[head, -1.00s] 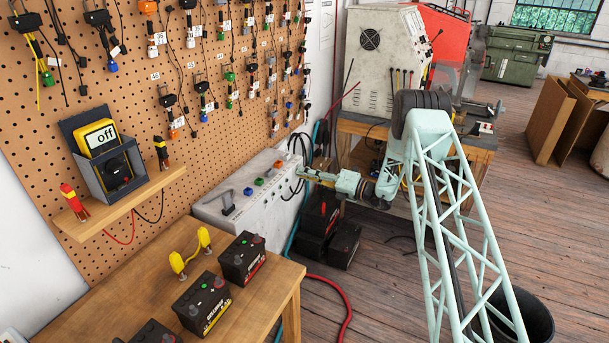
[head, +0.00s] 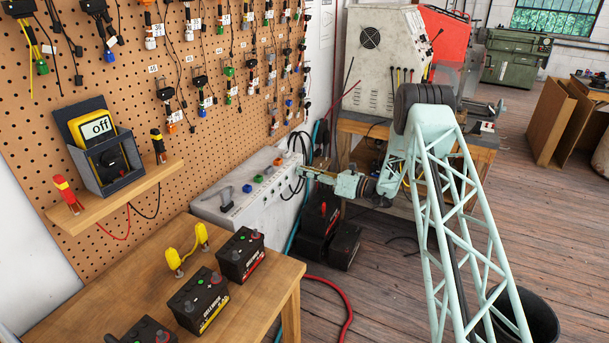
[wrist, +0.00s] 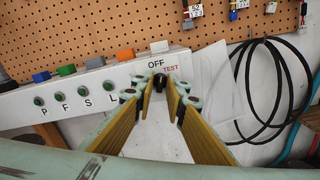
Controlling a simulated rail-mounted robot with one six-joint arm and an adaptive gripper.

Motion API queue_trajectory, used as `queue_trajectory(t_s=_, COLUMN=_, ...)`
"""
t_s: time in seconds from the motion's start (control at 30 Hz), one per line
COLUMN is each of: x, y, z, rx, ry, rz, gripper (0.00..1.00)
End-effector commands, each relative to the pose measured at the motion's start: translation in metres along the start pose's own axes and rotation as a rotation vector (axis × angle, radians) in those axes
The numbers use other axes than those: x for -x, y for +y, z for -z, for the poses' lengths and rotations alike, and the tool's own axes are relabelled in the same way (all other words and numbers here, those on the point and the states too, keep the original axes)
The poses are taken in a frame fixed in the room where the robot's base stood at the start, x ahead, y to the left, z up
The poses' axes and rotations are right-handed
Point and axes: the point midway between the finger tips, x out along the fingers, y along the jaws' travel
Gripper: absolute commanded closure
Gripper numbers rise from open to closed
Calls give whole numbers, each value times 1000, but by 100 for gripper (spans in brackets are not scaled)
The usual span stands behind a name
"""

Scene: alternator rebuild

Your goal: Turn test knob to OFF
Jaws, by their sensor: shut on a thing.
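The test knob (wrist: 159,82) is a small black knob on the front of the white tester box (head: 250,205). The labels OFF and, in red, TEST stand just above it in the wrist view. My gripper (wrist: 160,88) is shut on the knob, with one yellow-lined finger on each side. The fingers partly cover the knob, and I cannot tell which label it points to. In the head view my gripper (head: 304,172) is at the right end of the box's front, and the knob itself is hidden there.
Several green round lights marked with letters (wrist: 85,96) line the box front to the left. Black cables (wrist: 275,90) loop down at the right of the box. A wooden bench with batteries (head: 198,300) stands in front. A yellow meter reading "off" (head: 97,127) sits on the shelf.

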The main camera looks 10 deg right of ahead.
Motion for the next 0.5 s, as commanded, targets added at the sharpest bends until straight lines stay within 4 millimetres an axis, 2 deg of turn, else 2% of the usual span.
queue_trajectory(t_s=0.3, x=0, y=-1, z=2, rx=228, ry=0, rz=0, gripper=98)
queue_trajectory(t_s=0.5, x=0, y=0, z=1, rx=320, ry=0, rz=0, gripper=98)
